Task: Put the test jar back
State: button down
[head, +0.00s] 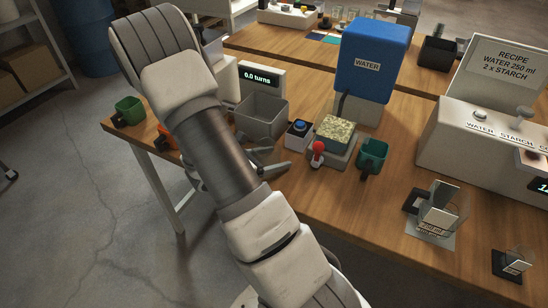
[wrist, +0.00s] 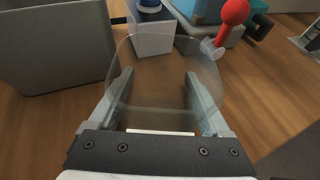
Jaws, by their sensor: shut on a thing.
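My gripper (wrist: 158,92) is shut on a clear, see-through test jar (wrist: 165,60), with one finger on each side of it in the wrist view. The jar looks empty, and a pale strip shows at its near side. In the head view my gripper (head: 272,167) is at the left front part of the table, just in front of the grey bin and the blue-button box. The jar is hard to make out there, and my arm covers part of that area. I cannot tell whether the jar touches the table.
A grey open bin (head: 262,117), a blue-button box (head: 299,133) and a red-knobbed lever (head: 318,150) stand close by. A green mug (head: 373,157) is right of the lever. A clear measuring jug (head: 440,210) and a smaller clear vessel (head: 515,263) stand at right. Bare wood lies between.

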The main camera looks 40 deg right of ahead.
grip_release()
jog(key=shift+f, duration=0.1)
